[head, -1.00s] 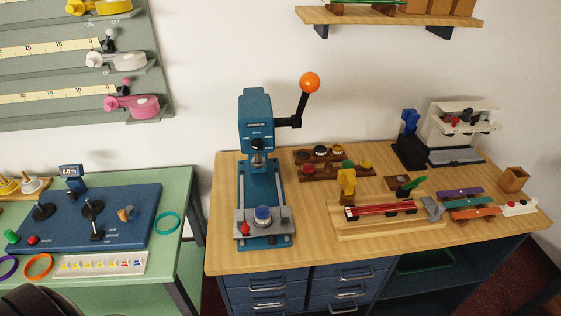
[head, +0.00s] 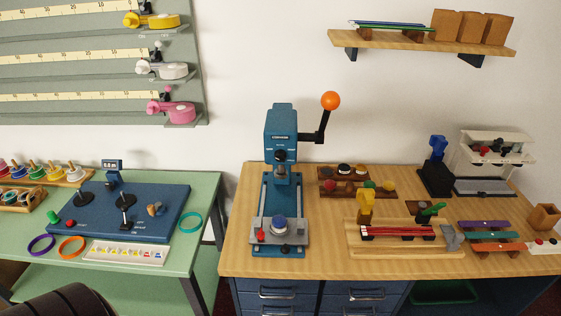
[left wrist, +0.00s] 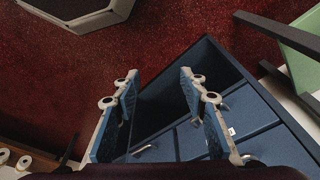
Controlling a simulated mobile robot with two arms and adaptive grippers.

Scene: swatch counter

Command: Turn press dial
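The blue press (head: 281,125) stands upright at the left part of the wooden counter in the head view. A dark round dial (head: 280,156) is on the front of its head, with small markings too blurred to read. A lever with an orange ball (head: 330,101) rises at its right. A grey plate with a blue round piece (head: 278,224) sits at its base. My left gripper (left wrist: 158,82) is open and empty in the left wrist view, over the floor and blue drawers, away from the press. My right gripper is not in view.
The wooden counter (head: 350,269) also holds a rack of round pieces (head: 357,188), a wooden jig (head: 408,244) and a white stand (head: 492,150). A green table (head: 205,190) with a blue board stands at the left, a gap between them. A shelf (head: 423,41) hangs above.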

